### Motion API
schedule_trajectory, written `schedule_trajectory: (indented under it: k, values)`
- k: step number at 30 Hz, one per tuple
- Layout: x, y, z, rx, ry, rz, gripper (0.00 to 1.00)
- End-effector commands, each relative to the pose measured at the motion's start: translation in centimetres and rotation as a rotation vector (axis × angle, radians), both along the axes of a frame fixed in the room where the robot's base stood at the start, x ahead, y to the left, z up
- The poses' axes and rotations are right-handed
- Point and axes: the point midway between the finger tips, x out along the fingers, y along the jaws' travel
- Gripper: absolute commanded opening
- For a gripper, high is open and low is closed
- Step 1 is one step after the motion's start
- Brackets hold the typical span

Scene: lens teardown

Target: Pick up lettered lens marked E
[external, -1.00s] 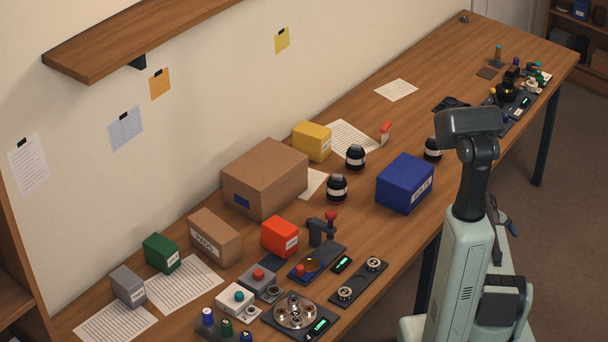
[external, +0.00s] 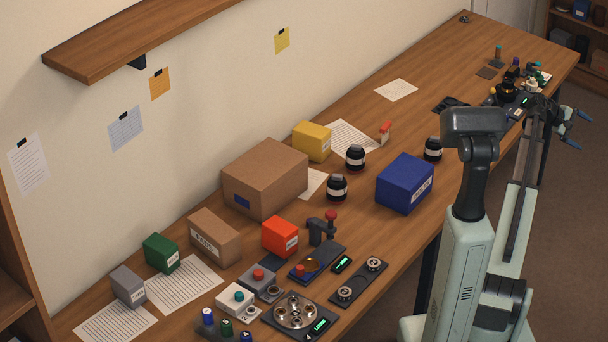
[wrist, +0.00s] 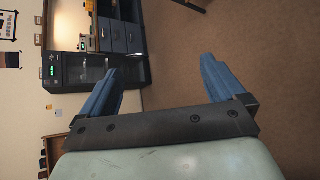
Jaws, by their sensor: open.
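My gripper (external: 578,130) is off the table's right edge, near the far end, apart from these pieces. In the wrist view my gripper (wrist: 160,66) has its blue fingers spread, with nothing between them. The wrist view shows no lens.
A blue box (external: 405,183), a large cardboard box (external: 265,178) and a yellow box (external: 312,141) stand around the black pieces. Small devices crowd the near end, including a round metal plate (external: 296,312). The wrist view shows floor and a dark cabinet (wrist: 75,70).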

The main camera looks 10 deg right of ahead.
Motion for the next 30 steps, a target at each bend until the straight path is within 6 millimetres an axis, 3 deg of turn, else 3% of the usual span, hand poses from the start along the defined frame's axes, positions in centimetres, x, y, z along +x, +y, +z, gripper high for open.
schedule_trajectory:
  k: [3,8,11,14,20,23,30]
  values:
    - [0.1,-1.0,3.3,-0.031,-0.017,-0.017,0.97]
    - [0.9,-1.1,6.7,-0.055,-0.073,-0.042,0.97]
    - [2.6,0.4,8.4,-0.047,-0.163,-0.064,0.97]
    - [4.6,2.8,8.5,-0.015,-0.268,-0.088,0.97]
    - [9.1,9.1,6.9,0.085,-0.478,-0.152,0.97]
    - [11.8,13.7,5.6,0.163,-0.596,-0.201,0.97]
    - [17.6,27.6,2.0,0.389,-0.853,-0.402,0.97]
